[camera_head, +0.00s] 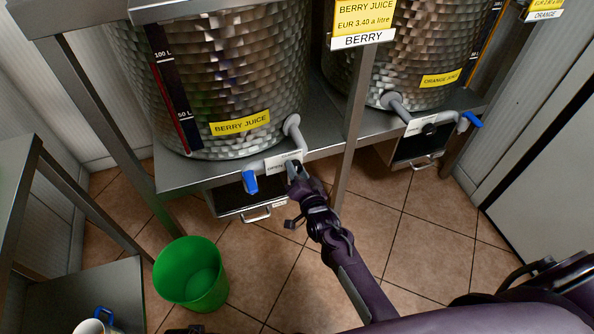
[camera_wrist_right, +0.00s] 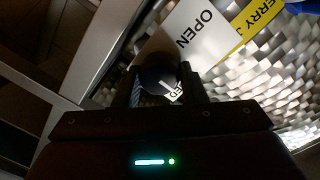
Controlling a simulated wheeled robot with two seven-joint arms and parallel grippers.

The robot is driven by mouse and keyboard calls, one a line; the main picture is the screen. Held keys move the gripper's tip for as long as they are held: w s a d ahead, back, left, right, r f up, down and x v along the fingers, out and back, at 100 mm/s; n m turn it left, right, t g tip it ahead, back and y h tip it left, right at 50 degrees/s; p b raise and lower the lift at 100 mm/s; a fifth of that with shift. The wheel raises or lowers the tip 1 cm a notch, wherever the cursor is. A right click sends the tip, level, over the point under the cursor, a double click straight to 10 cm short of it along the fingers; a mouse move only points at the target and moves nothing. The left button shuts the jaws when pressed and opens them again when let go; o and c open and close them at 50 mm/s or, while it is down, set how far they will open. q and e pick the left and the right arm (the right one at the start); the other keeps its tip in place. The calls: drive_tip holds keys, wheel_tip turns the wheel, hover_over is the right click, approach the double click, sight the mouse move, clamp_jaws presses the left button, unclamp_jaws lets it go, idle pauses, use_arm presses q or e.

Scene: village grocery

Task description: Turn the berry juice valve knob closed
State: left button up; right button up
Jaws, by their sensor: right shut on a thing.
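The berry juice tank (camera_head: 225,75) is a hammered metal drum with a yellow BERRY JUICE label. A grey pipe (camera_head: 293,130) leads from its base to a valve with a white plate (camera_head: 272,163) and a blue tap piece (camera_head: 250,183). My right gripper (camera_head: 294,170) is at the valve, shut on the dark round knob, which it mostly hides in the head view. In the right wrist view the knob (camera_wrist_right: 158,80) sits between the fingers and bears a white mark. The plate (camera_wrist_right: 205,35) there reads OPEN; a second word is partly hidden. My left gripper is not in view.
The orange juice tank (camera_head: 400,60) stands to the right with its own dark knob (camera_head: 429,128) and blue tap (camera_head: 471,120). A stand post (camera_head: 352,130) rises just right of my right gripper. A green bucket (camera_head: 192,272) stands on the tiled floor; a mug (camera_head: 95,325) is at lower left.

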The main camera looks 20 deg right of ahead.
drive_tip(key=o, duration=1)
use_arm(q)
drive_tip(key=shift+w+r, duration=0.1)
use_arm(e)
drive_tip(key=shift+s, duration=0.1)
drive_tip(key=shift+s, duration=0.35)
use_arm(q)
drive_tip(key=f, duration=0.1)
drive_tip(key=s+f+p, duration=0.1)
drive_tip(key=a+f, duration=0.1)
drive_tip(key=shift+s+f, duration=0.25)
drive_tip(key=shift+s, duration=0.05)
use_arm(e)
drive_tip(key=s, duration=0.7)
drive_tip(key=shift+d+r, duration=0.15)
drive_tip(key=shift+r, duration=0.05)
